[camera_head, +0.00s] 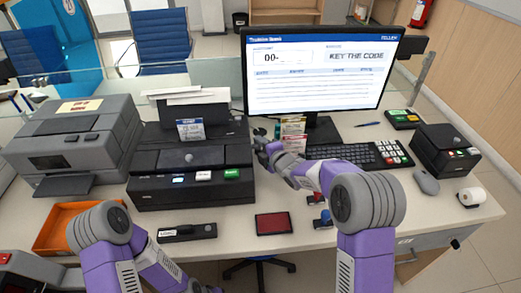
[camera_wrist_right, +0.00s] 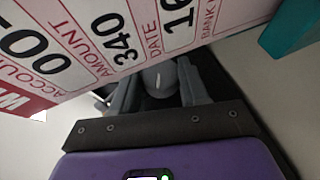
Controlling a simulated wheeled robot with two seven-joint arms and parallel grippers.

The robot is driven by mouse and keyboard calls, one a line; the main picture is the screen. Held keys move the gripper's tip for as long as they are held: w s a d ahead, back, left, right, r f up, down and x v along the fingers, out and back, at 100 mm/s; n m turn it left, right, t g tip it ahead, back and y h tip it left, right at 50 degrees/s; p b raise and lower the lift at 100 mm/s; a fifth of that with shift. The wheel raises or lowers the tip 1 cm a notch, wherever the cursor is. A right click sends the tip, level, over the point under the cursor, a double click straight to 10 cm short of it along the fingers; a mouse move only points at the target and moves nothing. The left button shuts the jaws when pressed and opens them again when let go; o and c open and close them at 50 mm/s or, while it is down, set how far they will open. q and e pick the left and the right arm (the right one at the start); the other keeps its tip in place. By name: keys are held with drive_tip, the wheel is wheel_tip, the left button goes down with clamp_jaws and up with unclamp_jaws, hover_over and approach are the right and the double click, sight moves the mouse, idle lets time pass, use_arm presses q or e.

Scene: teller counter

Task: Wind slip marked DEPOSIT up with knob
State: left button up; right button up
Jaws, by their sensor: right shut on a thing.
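A slip with a blue header (camera_head: 190,130) stands upright at the middle of the black slip printer (camera_head: 190,163); its lettering is too small to read. My right gripper (camera_head: 263,148) is at the printer's right side, where its fingers hide most of what they hold. In the right wrist view, the fingers are shut on a rounded grey knob (camera_wrist_right: 160,78). A red-headed slip (camera_wrist_right: 100,45) beginning "WI", with amount 340, hangs close in front of that camera. My left arm shows at the lower left, but its fingers are out of the frame.
More slips (camera_head: 292,126) stand in a rack right of the printer, close to my right gripper. The monitor (camera_head: 318,72) and keyboard (camera_head: 358,155) are beyond. A red ink pad (camera_head: 273,224), a stamp (camera_head: 323,219) and an orange tray (camera_head: 52,238) lie near the front.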

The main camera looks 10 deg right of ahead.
drive_tip(key=shift+n+t, duration=0.3)
drive_tip(key=shift+t, duration=0.3)
drive_tip(key=o, duration=1.1)
drive_tip(key=shift+c, duration=0.2)
drive_tip(key=shift+s, duration=0.15)
drive_tip(key=p+v, duration=0.1)
drive_tip(key=v, duration=0.6)
drive_tip(key=shift+d, duration=0.2)
drive_tip(key=shift+s, duration=0.1)
